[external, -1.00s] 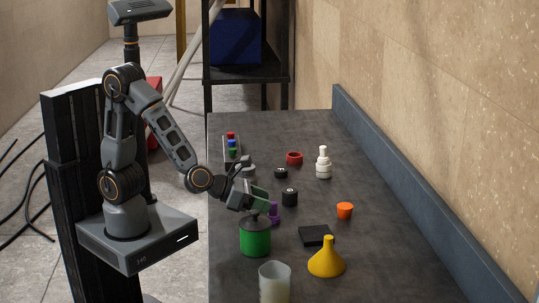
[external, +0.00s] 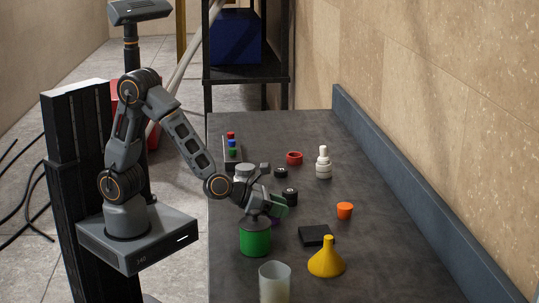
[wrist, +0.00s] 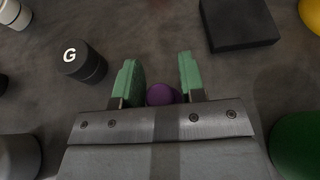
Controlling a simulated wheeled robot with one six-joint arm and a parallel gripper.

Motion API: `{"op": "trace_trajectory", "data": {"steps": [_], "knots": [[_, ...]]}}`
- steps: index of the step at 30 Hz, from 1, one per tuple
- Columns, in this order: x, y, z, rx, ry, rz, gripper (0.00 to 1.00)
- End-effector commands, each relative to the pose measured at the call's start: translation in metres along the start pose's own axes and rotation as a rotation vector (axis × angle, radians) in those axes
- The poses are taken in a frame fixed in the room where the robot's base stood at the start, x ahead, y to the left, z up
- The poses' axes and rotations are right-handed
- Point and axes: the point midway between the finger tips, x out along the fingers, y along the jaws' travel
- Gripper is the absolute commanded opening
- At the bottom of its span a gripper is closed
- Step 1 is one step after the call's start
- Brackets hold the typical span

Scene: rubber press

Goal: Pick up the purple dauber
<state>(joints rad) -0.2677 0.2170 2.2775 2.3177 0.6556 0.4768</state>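The purple dauber (external: 277,221) is mostly hidden behind my gripper in the external view, with only a bit of purple showing below the fingers. In the wrist view the dauber's rounded purple top (wrist: 162,94) sits between the two green fingers. My gripper (wrist: 160,72) is open, one finger on each side of the dauber. In the external view my gripper (external: 278,205) points down just above the table.
A green pot (external: 255,238) stands close in front of my gripper. A black cylinder marked G (wrist: 83,62) is close by. A black block (external: 316,235), yellow funnel (external: 326,260) and translucent cup (external: 275,283) are nearby. The table's right side is mostly clear.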

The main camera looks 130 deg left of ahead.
Motion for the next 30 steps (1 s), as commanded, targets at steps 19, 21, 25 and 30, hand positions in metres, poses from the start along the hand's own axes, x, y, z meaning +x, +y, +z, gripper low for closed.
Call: {"op": "trace_trajectory", "data": {"steps": [19,21,25,30], "knots": [[-0.001,0.000,0.001,0.000,-0.001,0.000,0.00],[-0.002,0.000,0.004,-0.001,-0.002,0.000,0.00],[-0.006,0.000,0.015,-0.002,-0.004,0.001,0.00],[-0.021,0.001,0.037,-0.004,-0.006,-0.001,0.00]]}}
